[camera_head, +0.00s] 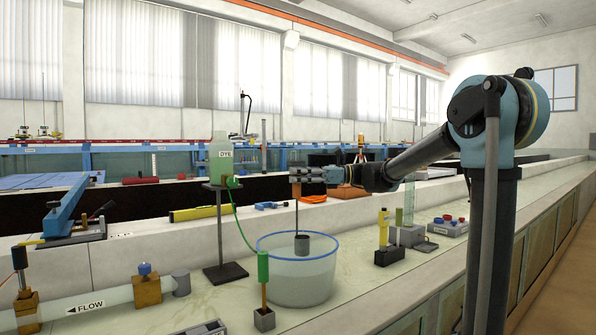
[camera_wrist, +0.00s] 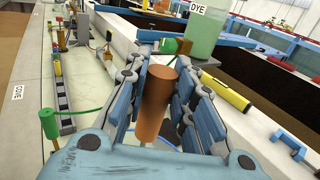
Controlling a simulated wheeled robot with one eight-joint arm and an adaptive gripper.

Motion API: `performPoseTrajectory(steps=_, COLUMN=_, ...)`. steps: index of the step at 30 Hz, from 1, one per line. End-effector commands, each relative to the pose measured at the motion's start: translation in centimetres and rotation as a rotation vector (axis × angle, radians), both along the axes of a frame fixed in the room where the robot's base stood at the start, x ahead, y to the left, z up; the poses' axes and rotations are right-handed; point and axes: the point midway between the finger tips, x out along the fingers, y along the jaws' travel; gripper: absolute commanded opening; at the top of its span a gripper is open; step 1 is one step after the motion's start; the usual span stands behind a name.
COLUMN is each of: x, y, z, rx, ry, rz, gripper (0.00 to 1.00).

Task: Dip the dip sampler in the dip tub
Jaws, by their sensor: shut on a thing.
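The dip sampler has a brown cylindrical handle (camera_wrist: 153,105), a thin stem and a dark grey cup (camera_head: 302,243) at its lower end. My gripper (camera_head: 303,175) is shut on the handle, and its blue fingers (camera_wrist: 172,78) show on both sides of it in the wrist view. The sampler hangs about upright. The dip tub (camera_head: 297,282) is a round translucent vessel with a blue rim, standing on the pale bench below my gripper. The cup appears within the tub's rim outline. I cannot tell how deep it sits or whether it touches liquid.
A green DYE bottle (camera_head: 221,160) stands on a stand left of the tub, with a green tube to a green-topped piece (camera_head: 263,268) close before the tub. Bench between is clear.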

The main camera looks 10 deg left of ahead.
Motion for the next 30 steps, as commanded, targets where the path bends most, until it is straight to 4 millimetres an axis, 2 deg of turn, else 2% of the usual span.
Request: performPoseTrajectory(steps=30, x=0.0, y=0.1, z=-9.7, rx=0.0, ry=0.001, rz=0.001, gripper=0.0)
